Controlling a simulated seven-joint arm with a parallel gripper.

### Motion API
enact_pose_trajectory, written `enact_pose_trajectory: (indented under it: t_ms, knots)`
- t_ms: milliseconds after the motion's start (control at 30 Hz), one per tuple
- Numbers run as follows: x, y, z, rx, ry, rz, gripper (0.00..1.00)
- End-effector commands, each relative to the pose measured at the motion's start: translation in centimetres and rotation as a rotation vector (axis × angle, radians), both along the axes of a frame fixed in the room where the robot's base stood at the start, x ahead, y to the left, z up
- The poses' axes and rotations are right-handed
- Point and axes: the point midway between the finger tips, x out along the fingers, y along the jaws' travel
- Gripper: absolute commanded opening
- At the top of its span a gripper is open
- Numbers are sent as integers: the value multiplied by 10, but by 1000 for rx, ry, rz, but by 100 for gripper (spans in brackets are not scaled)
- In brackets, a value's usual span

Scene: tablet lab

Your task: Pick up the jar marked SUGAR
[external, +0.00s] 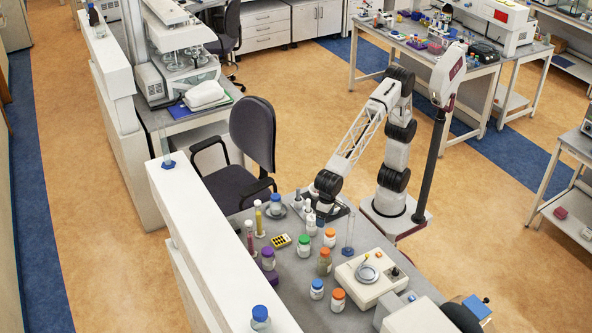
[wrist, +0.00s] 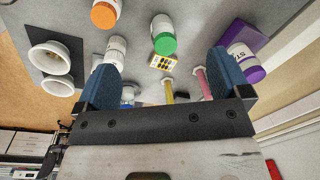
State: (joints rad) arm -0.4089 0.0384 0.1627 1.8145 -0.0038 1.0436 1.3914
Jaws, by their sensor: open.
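No label that I can read says SUGAR, so I cannot tell which jar it is. In the external view jars with orange (external: 330,237), green (external: 304,246), purple (external: 268,258) and blue (external: 317,288) lids stand on the grey bench. The wrist view shows a green-lidded jar (wrist: 164,36), an orange-lidded jar (wrist: 105,13), a white-capped jar (wrist: 116,47) and a purple-lidded jar (wrist: 241,63) with a partly readable label. My gripper (wrist: 164,82) is open, its blue fingers apart with no jar held.
A yellow block with dark spots (external: 281,240) lies among the jars. Tall tubes (external: 258,218) stand at the left, and a white balance (external: 370,279) stands at the right. A chair (external: 252,135) stands behind the bench.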

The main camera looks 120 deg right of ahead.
Motion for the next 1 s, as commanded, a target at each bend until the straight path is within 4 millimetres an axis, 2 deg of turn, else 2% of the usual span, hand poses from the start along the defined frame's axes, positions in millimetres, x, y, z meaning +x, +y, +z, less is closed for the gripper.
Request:
enact_pose_trajectory:
  t_ms: [33, 300, 700, 900, 1000]
  knots:
    - [8, 15, -5, 0, 7, -21, 95]
    - [46, 91, -32, 3, 35, -172, 95]
    - [84, 211, -85, -1, 69, -397, 95]
    - [92, 257, -109, -7, 79, -486, 95]
    - [94, 270, -115, -7, 81, -512, 95]
